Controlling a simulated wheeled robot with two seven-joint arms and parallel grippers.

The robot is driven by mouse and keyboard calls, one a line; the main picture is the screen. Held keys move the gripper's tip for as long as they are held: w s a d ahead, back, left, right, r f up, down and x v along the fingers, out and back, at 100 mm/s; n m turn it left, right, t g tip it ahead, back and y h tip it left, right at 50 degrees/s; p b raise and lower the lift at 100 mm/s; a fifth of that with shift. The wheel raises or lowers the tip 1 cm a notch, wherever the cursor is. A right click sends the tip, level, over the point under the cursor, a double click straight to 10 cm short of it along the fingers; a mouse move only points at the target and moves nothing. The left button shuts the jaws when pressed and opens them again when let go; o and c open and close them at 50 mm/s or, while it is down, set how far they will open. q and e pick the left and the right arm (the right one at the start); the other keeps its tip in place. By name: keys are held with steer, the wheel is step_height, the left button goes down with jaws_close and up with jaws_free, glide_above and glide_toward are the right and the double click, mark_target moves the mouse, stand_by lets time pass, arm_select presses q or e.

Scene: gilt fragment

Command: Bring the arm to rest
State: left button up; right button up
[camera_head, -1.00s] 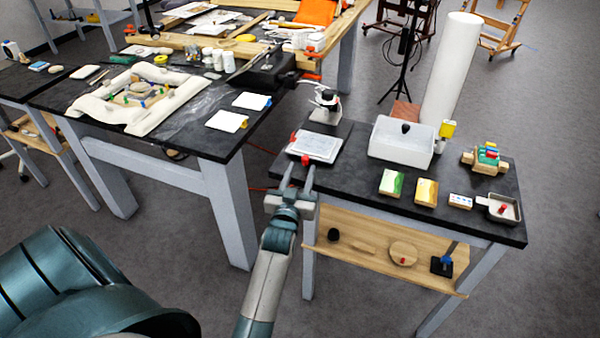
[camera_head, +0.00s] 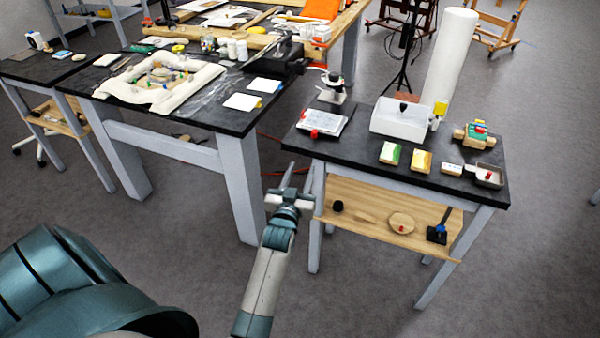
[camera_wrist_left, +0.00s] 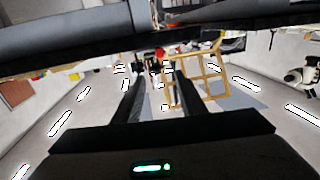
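My left arm comes up from the bottom of the head view, and its gripper (camera_head: 298,181) is held in front of the near left corner of the right-hand table (camera_head: 340,143). Its two fingers stand apart with nothing between them. In the left wrist view the open fingers (camera_wrist_left: 158,95) point toward the room, and a dark table edge crosses the top of that view. My right gripper is in neither view.
The right-hand table carries a white bin (camera_head: 400,120), a tablet-like panel (camera_head: 322,122) and small blocks. A lower wooden shelf (camera_head: 375,217) sits below it. The left table (camera_head: 200,112) holds a white padded frame (camera_head: 160,82). Grey floor is open in front.

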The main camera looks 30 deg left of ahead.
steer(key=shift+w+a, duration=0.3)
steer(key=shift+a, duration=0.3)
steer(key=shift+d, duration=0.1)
